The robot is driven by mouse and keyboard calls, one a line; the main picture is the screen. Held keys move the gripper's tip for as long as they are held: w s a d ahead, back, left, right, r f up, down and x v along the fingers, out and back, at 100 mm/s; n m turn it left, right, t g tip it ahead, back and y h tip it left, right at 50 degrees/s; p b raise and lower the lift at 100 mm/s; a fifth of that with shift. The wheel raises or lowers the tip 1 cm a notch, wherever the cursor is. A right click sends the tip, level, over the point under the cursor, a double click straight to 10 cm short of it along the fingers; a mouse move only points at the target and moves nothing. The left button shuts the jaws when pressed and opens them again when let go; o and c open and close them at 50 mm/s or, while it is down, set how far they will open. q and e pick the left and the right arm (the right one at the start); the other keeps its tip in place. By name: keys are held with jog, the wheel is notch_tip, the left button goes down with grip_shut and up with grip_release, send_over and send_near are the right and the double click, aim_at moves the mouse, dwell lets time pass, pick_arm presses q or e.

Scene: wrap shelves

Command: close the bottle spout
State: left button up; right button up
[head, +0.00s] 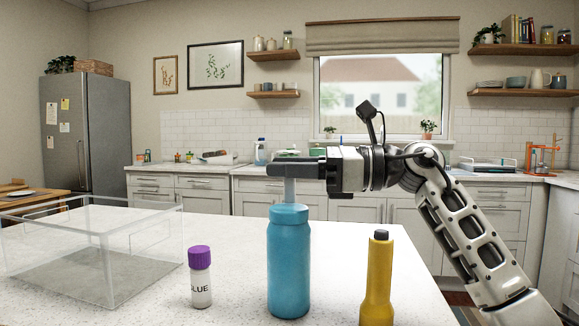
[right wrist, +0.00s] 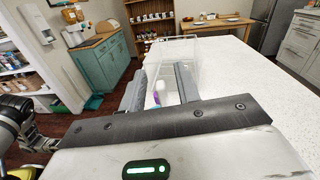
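The blue bottle (head: 288,262) stands upright on the white counter in the head view. Its paler grey-blue spout (head: 290,191) sticks straight up from the lid. My right gripper (head: 280,168) lies level right above the bottle, fingers pointing left, at the top of the spout. The fingers cover the spout's upper end, so I cannot tell whether they touch it. In the right wrist view the two fingers (right wrist: 160,90) are apart with a gap between them.
A white glue bottle with a purple cap (head: 200,278) stands left of the blue bottle. A yellow flashlight-like object (head: 378,280) stands to its right. A clear open box (head: 108,275) is at the counter's left. Counter between the box and glue bottle is narrow.

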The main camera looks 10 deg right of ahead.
grip_shut()
